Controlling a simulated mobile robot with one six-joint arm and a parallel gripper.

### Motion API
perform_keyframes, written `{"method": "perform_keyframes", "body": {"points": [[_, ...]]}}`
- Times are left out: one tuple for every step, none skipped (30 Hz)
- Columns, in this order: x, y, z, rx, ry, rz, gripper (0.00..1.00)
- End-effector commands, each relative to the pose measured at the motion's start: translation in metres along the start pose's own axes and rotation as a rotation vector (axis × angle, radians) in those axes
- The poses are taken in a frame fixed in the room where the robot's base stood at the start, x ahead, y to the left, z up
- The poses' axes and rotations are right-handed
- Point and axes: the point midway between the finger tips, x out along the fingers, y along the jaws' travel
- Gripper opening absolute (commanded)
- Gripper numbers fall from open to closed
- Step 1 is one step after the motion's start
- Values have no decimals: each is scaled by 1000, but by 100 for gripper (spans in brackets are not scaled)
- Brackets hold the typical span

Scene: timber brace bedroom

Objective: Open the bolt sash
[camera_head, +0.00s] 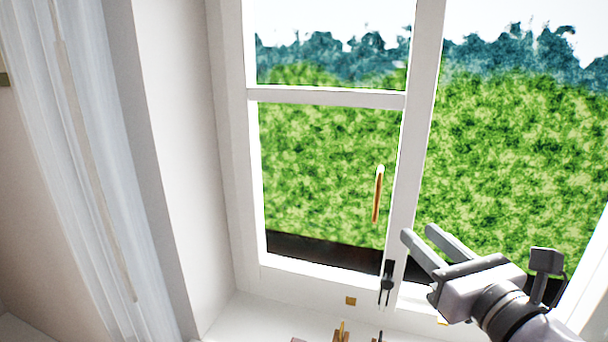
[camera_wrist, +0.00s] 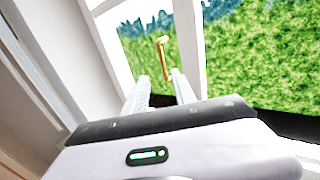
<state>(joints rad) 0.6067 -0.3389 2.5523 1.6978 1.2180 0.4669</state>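The white window sash (camera_head: 330,98), with panes split by a crossbar, stands at centre left in the head view and looks shut in its frame. A slim gold handle (camera_head: 377,195) stands upright near its right edge. It also shows in the wrist view (camera_wrist: 163,57), just beyond and between my fingertips. A dark bolt (camera_head: 387,283) sits low on the sash's right upright, near the sill. My gripper (camera_head: 418,233) is open and empty, to the right of the handle and above the bolt, apart from both. The fingers also show in the wrist view (camera_wrist: 160,78).
A small brass plate (camera_head: 351,301) sits on the lower frame. Small objects (camera_head: 341,334) stand on the white sill (camera_head: 240,318) at the bottom edge. A pale curtain (camera_head: 90,160) hangs at the left. Another pane lies right of the upright, behind my arm.

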Motion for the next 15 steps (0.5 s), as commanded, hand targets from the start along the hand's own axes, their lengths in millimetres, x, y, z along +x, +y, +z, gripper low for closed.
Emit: {"method": "perform_keyframes", "body": {"points": [[6,0,5,8,0,2,32],[12,0,6,9,0,4,32],[21,2,7,9,4,6,32],[29,3,7,9,8,7,32],[38,2,4,5,4,7,32],[50,3,2,3,5,8,32],[60,4,1,3,6,9,32],[69,3,-1,0,5,8,32],[81,3,-2,0,4,8,32],[90,3,-3,-1,5,7,32],[99,3,-2,-2,4,7,32],[111,3,-3,-2,4,6,32],[119,3,-3,-1,4,6,32],[126,3,-3,-2,4,6,32],[135,2,-2,-2,4,4,32]]}}
